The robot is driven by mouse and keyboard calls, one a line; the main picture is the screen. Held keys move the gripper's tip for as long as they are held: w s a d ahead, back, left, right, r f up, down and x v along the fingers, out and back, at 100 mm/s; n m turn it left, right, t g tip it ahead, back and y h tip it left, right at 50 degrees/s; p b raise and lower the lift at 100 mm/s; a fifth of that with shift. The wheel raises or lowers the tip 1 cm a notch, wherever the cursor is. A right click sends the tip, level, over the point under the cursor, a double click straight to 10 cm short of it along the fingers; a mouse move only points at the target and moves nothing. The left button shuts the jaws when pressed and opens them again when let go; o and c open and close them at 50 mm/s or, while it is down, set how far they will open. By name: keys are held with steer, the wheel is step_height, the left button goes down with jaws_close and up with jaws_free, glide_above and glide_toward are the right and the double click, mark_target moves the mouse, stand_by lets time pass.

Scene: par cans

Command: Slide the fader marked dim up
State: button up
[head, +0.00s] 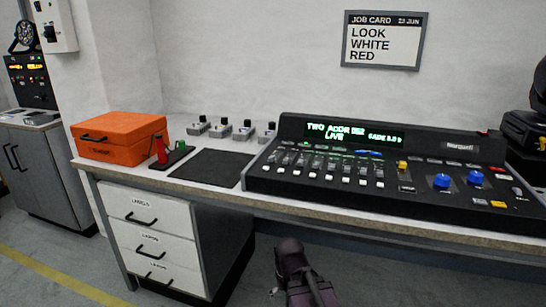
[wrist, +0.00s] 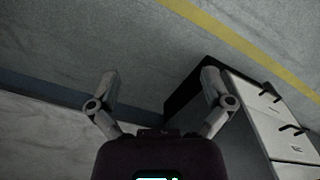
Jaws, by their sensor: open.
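The black lighting console (head: 400,165) stands on the right of the desk in the head view. A row of several white-capped faders (head: 328,177) runs along its front left part. The label marked dim is too small to read, so I cannot tell which fader it is. My gripper (wrist: 162,85) is open and empty in the wrist view, its two fingers spread apart over the floor beside the drawers. In the head view my dark arm (head: 300,275) shows in front of and below the desk edge, well apart from the console.
An orange case (head: 119,136), red and green items (head: 172,152), a black mat (head: 212,167) and several small knobbed boxes (head: 222,129) are on the desk. White drawers (head: 150,235) stand under it. The job card (head: 383,40) on the wall reads LOOK WHITE RED.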

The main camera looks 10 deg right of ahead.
steer(key=shift+r, duration=0.1)
steer(key=c, duration=0.5)
steer(key=shift+r, duration=0.15)
steer(key=shift+c, duration=0.3)
steer(key=w+r+p, duration=0.2)
steer(key=r+p, duration=1.8)
steer(key=p, duration=0.1)
steer(key=w+r+p, duration=0.3)
steer(key=r+p, duration=1.7)
steer(key=r, duration=0.1)
steer(key=w+r+m+p, duration=0.3)
steer(key=w, duration=0.7)
steer(key=w+d+r+m+p, duration=0.1)
steer(key=w+r+m+p, duration=0.2)
steer(key=w, duration=0.8)
steer(key=shift+r+p, duration=0.15)
steer(key=shift+p, duration=0.2)
steer(key=shift+d, duration=0.1)
